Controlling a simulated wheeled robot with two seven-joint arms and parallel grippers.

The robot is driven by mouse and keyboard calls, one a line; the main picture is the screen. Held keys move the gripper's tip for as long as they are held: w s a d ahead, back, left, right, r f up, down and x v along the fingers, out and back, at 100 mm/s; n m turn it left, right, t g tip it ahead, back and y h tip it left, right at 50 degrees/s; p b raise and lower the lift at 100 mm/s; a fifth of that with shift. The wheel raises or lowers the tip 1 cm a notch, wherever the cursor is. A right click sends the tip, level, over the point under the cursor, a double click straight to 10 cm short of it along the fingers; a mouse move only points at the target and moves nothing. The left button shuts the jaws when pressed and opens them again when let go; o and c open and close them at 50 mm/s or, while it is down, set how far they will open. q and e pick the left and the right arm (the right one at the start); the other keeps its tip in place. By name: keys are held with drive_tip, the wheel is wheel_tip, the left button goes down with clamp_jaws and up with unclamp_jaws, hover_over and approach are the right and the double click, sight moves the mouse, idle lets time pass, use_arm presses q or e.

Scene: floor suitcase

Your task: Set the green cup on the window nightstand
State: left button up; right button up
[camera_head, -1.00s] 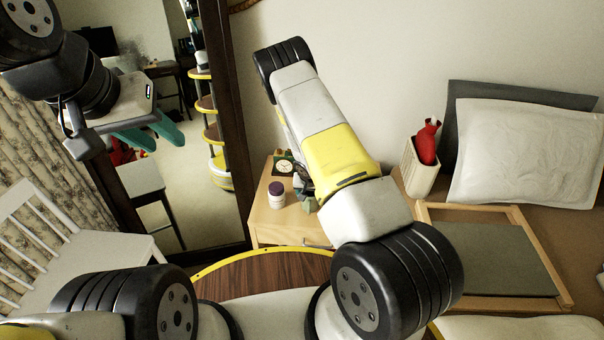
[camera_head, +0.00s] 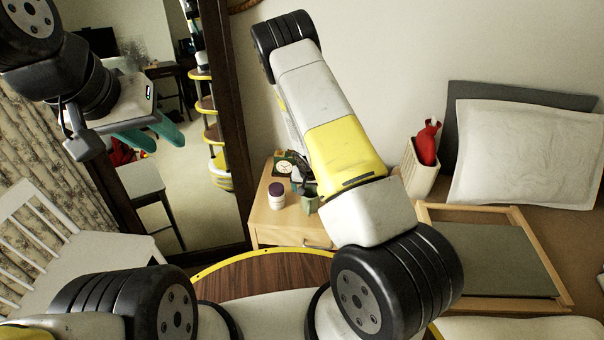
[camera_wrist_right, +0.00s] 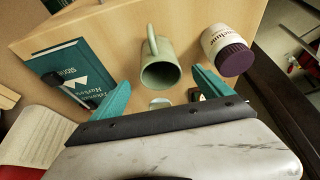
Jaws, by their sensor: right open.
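The green cup (camera_wrist_right: 160,72) stands upright on the wooden nightstand (camera_wrist_right: 105,30), its mouth toward the right wrist camera and its handle on the far side. My right gripper (camera_wrist_right: 160,92) is open, its teal fingers spread on either side of the cup's near side, apart from it and empty. In the head view, a pale green shape (camera_head: 312,204) beside my right forearm looks like the cup on the nightstand (camera_head: 262,228); my arm hides part of that top. My left gripper (camera_head: 153,134) is open and empty, raised at the upper left.
A white bottle with a purple cap (camera_wrist_right: 228,50) stands right of the cup; a green book (camera_wrist_right: 75,75) lies left.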

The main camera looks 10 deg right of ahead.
drive_tip(key=s+r+y, duration=0.1)
drive_tip(key=s+r, duration=0.2)
drive_tip(key=r, duration=0.7)
drive_tip(key=s+a+r, duration=0.1)
drive_tip(key=s+r, duration=0.2)
drive_tip(key=r, duration=0.7)
drive_tip(key=s+r+y, duration=0.1)
drive_tip(key=s+r, duration=0.2)
drive_tip(key=r, duration=0.7)
drive_tip(key=s+a+r+n+t, duration=0.1)
drive_tip(key=s+r+n, duration=0.1)
drive_tip(key=s+r, duration=0.6)
drive_tip(key=s+a+r+n+y, duration=0.1)
drive_tip(key=s+r, duration=0.6)
drive_tip(key=s, duration=0.6)
drive_tip(key=shift+s+r+n+t, duration=0.15)
drive_tip(key=shift+r+n+t, duration=0.2)
drive_tip(key=shift+n+t, duration=0.05)
drive_tip(key=shift+c, duration=0.2)
